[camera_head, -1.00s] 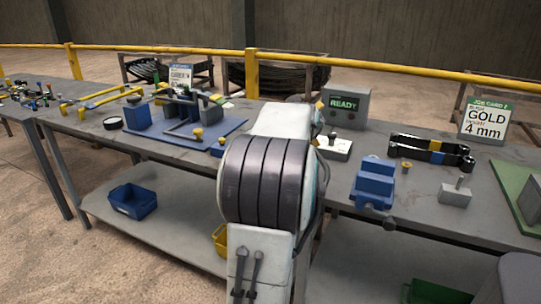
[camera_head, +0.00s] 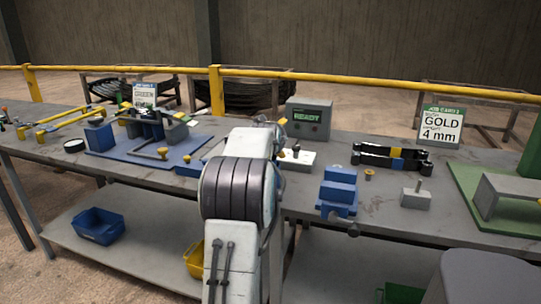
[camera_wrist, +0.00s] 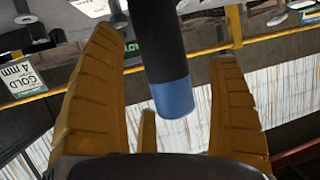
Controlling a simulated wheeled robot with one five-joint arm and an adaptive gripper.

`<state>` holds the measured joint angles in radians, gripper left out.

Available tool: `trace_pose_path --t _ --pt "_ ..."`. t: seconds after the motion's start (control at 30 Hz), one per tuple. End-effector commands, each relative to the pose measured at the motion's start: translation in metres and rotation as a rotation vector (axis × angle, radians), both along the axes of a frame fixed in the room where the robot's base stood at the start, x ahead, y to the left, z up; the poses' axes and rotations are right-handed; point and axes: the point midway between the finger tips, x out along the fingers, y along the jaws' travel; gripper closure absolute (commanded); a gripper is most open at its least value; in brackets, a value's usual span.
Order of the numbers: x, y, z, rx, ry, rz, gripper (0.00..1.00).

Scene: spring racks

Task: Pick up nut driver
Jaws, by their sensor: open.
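In the wrist view, a dark cylinder with a blue end (camera_wrist: 168,75) reaches down from the top between the fingers of my gripper (camera_wrist: 165,45). It looks like the handle of the nut driver, but its other end is out of view. The yellow fingers are spread wide, with gaps visible on both sides of the cylinder. In the head view my own arm hides most of my gripper, and I cannot make out the nut driver there.
The grey bench (camera_head: 395,215) holds a blue vise (camera_head: 338,190), a white block (camera_head: 297,159), a grey READY box (camera_head: 308,119), black-handled clamps (camera_head: 385,158) and a blue fixture plate (camera_head: 135,160). A yellow rail (camera_head: 340,78) runs behind. A GOLD 4 mm card (camera_head: 442,128) stands right.

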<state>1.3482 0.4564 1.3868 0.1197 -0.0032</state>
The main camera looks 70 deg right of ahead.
Motion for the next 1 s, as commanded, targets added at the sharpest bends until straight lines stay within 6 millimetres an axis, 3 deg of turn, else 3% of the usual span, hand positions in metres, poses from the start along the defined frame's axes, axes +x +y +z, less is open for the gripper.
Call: trace_pose_path --t 0.37,1.0 --pt "0.0015 -0.0044 -0.0022 0.001 0.0 0.001 0.17" --pt "0.0016 -0.0042 -0.0019 0.0 0.0 0.001 0.74"
